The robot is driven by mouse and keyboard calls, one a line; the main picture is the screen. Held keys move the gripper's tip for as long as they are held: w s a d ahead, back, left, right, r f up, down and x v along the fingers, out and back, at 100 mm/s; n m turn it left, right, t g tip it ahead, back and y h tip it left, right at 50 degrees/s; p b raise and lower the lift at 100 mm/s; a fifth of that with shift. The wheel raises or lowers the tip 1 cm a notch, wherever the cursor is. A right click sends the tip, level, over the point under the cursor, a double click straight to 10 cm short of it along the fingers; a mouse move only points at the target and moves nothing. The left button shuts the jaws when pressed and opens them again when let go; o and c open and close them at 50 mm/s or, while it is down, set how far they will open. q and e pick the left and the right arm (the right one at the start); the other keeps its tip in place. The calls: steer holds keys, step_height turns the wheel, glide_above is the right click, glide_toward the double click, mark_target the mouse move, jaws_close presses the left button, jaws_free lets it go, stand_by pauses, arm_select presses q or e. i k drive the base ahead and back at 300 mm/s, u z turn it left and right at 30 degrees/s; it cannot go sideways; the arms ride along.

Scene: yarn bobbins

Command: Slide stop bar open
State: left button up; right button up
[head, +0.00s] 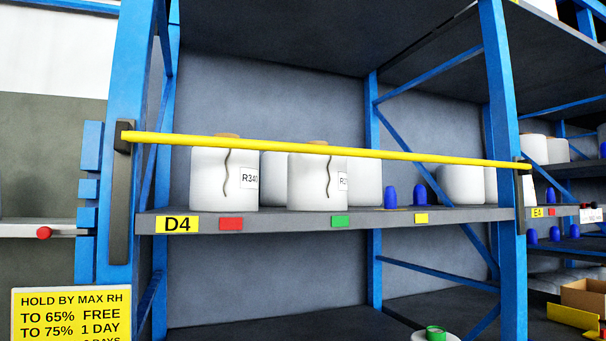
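A yellow stop bar (330,148) runs across the front of the shelf marked D4, from a dark bracket (122,190) on the left blue post to a dark bracket (521,190) on the right blue post. It tilts slightly down to the right in the picture and passes in front of the bobbins. White yarn bobbins stand upright on the shelf, among them a left one (215,180) and a middle one (312,185) with dark wavy lines and partly hidden labels. Neither of my grippers is in view.
The grey shelf (380,217) carries red, green and yellow tags on its edge and small blue pieces (419,194) on top. A yellow sign (70,315) stands at lower left. A red knob (44,233) is at far left. A cardboard box (585,297) sits at lower right.

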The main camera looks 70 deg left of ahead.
mark_target(124, 135)
steer(key=i, duration=1.5)
steer(key=u, duration=3.45)
